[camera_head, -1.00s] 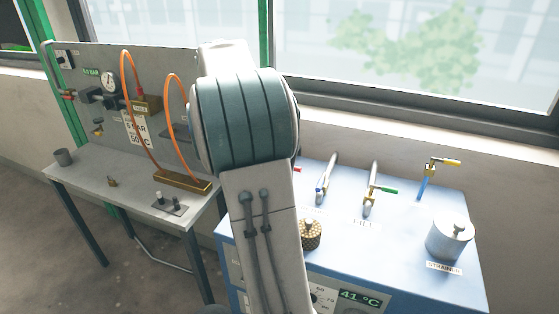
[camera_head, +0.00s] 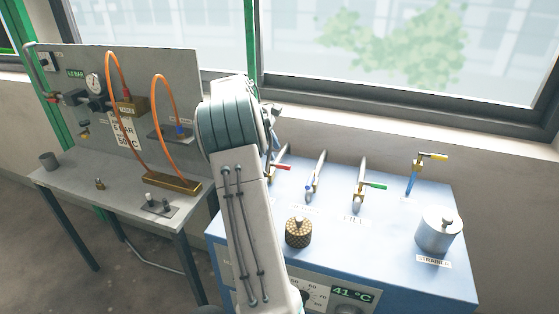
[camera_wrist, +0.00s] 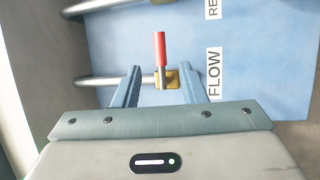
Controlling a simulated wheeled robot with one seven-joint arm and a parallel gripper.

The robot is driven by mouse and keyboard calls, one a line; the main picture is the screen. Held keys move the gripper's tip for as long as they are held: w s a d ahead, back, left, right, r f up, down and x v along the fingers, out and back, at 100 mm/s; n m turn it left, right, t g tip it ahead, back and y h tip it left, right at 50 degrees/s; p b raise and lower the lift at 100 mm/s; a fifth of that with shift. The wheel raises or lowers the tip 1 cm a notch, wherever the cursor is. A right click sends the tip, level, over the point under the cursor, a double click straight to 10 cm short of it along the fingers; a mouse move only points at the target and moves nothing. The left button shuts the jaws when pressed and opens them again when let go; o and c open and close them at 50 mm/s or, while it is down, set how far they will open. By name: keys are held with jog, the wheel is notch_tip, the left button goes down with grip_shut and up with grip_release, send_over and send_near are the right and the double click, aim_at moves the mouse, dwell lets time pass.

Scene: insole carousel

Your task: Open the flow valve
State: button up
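The flow valve (camera_wrist: 174,79) has a brass body and a red lever (camera_wrist: 159,48), beside a FLOW label (camera_wrist: 214,74) in the wrist view. The lever lies across the line of its grey pipe. In the head view the red lever (camera_head: 283,167) shows just right of my arm. My gripper (camera_wrist: 160,69) is open, with one blue finger on each side of the valve in the wrist picture. No contact shows, and I cannot tell the height of the fingertips over the lever. My arm hides most of the gripper in the head view.
Blue-lever (camera_head: 310,188), green-lever (camera_head: 374,187) and yellow-lever (camera_head: 434,155) valves stand along the blue cabinet (camera_head: 400,235). A brass knurled cap (camera_head: 298,232) and a metal strainer pot (camera_head: 438,232) are nearer the front. A grey bench (camera_head: 75,185) with orange hoses is at left.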

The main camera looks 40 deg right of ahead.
aim_at(282, 165)
jog(key=x, duration=0.5)
jog(key=shift+s+d+f+p, duration=0.1)
jog(key=shift+f+p, duration=0.3)
grip_shut()
